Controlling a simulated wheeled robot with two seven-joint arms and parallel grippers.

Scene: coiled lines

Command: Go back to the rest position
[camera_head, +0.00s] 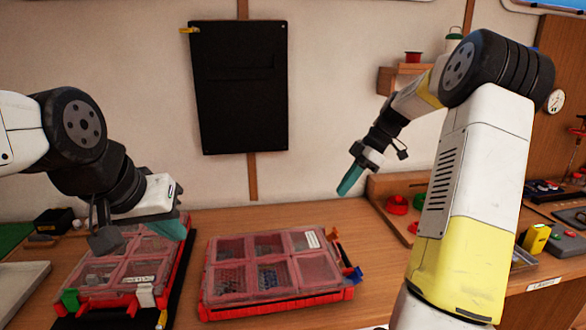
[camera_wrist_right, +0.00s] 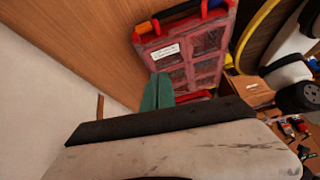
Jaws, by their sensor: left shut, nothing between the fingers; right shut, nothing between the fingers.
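My left gripper (camera_head: 168,228) has teal fingers and hangs over the back right part of the left red case in the head view. Its fingers are shut with nothing between them; I cannot tell whether they touch the case lid. My right gripper (camera_head: 347,184) is raised in the air, in front of the wall and above the back of the table. Its teal fingers are together and empty, and point down to the left. They also show in the right wrist view (camera_wrist_right: 157,92), with a red case behind them.
The left red case (camera_head: 121,271) and the middle red case (camera_head: 270,266) lie with clear lids shut on the wooden table (camera_head: 238,220). A grey tray (camera_head: 22,287) is at the left edge. A black board (camera_head: 240,88) hangs on the wall. A wooden shelf (camera_head: 385,80) is behind my right arm.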

